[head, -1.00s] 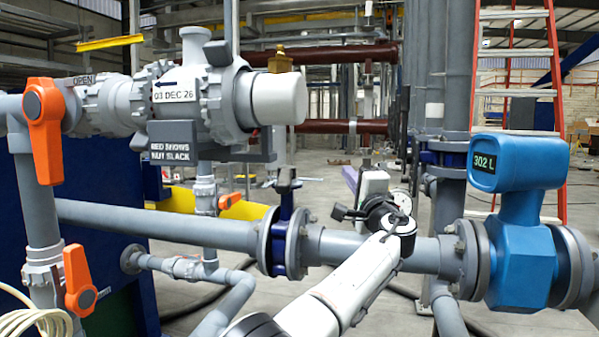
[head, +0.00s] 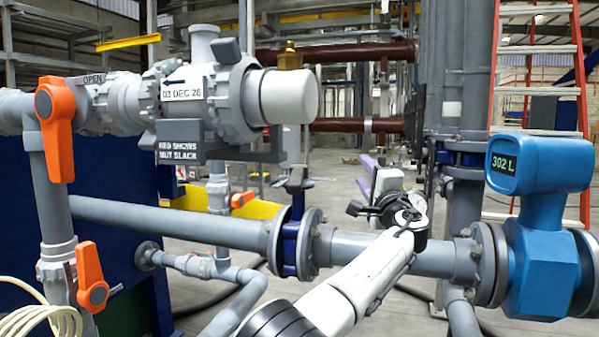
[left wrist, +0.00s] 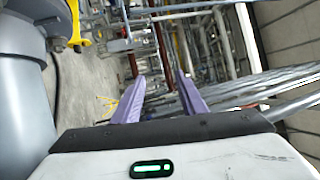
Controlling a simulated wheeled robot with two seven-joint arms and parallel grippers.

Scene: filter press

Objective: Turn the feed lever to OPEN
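An orange lever (head: 55,130) hangs straight down from a grey valve at the upper left, across the horizontal pipe. A second orange lever (head: 91,275) is lower down on the vertical pipe, tilted. My left gripper (head: 369,163) is right of centre, well away from both levers and touching neither. Its purple fingers also show in the left wrist view (left wrist: 160,78), spread apart with nothing between them. My right gripper is not in view.
A grey filter body (head: 200,95) with a "03 DEC 26" tag and a dark sign (head: 179,142) stands right of the upper lever. A flanged grey pipe (head: 180,222) crosses the middle. A blue meter (head: 540,210) reads 302 L. A pale hose (head: 40,322) coils at lower left.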

